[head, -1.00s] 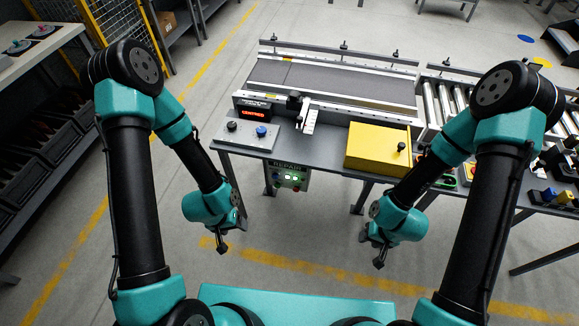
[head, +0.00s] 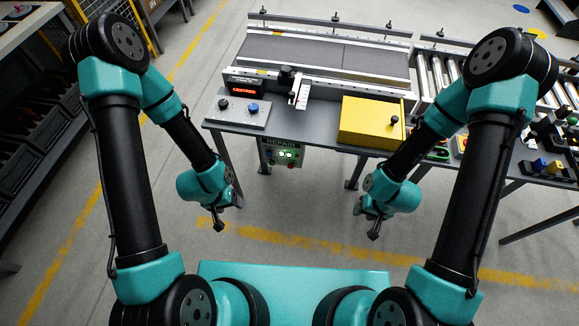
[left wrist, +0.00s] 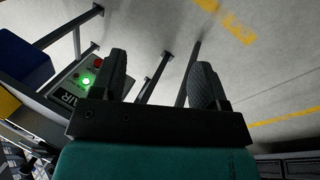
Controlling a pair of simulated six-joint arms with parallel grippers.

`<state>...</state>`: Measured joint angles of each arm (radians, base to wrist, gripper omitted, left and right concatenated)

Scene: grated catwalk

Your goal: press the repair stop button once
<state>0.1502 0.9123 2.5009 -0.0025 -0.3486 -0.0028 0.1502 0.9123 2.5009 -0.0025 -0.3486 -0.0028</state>
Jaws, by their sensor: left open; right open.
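The repair control panel (head: 282,153), labelled REPAIR, hangs below the front edge of the workbench in the head view, with lit green spots on it. In the left wrist view the panel (left wrist: 66,91) is at the left, with a glowing green light (left wrist: 86,82) and a red button (left wrist: 97,60). I cannot tell which button is the stop from its marking. My left gripper (head: 218,226) is open and empty, below and left of the panel, apart from it; its two fingers (left wrist: 160,80) show in the wrist view. My right gripper (head: 373,234) is open and empty, below and right of the panel.
The workbench (head: 310,142) carries a grey box with black and blue knobs (head: 240,110), a yellow box (head: 370,122) and a conveyor (head: 330,55). A red display (head: 243,90) reads CENTRED. More controls stand at the right. The floor in front is clear.

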